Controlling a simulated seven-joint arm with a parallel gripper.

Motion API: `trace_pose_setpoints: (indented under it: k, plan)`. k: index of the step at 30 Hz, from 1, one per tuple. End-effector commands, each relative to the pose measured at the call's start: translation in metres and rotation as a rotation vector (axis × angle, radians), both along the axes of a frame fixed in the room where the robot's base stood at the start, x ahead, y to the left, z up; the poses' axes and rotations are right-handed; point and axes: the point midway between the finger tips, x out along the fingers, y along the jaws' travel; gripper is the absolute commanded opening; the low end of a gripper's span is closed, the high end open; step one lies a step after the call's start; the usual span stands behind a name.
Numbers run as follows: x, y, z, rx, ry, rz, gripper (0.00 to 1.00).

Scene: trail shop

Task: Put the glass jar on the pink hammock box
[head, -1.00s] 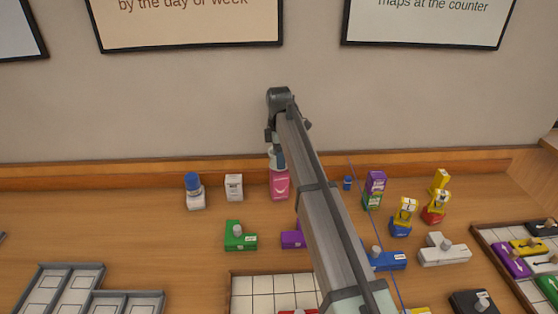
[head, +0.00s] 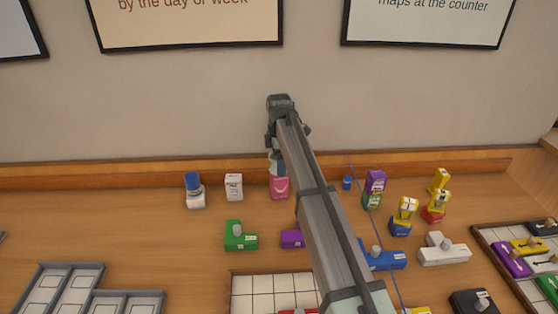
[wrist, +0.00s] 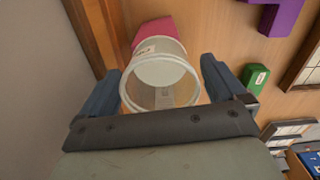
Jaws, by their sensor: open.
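The glass jar (wrist: 162,75) is clear with a pale rim, its open mouth toward the wrist camera. In the head view the jar (head: 278,163) is partly hidden by my arm and appears to stand upright on the pink hammock box (head: 279,188). The pink box also shows behind the jar in the wrist view (wrist: 152,30). My gripper (wrist: 163,80) is open, with one finger on each side of the jar. Whether the fingers touch it is hard to tell. In the head view my gripper (head: 276,140) is just above the box.
A green piece (head: 239,237) and a purple piece (head: 291,239) lie in front. A purple-and-green stack (head: 374,189) stands to the right. The wall is close behind.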

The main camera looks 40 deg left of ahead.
Motion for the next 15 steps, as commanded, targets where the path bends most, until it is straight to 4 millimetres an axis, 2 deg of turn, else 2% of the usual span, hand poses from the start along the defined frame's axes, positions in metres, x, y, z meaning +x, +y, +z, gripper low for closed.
trace_pose_setpoints:
  k: [4, 8, 15]
  plan:
    - [0.0, 0.0, 0.003, 0.0, 0.0, 0.0, 0.97]
    - [0.0, 0.001, 0.014, 0.001, -0.001, 0.0, 0.97]
    - [0.001, 0.001, 0.057, 0.002, -0.002, 0.0, 0.97]
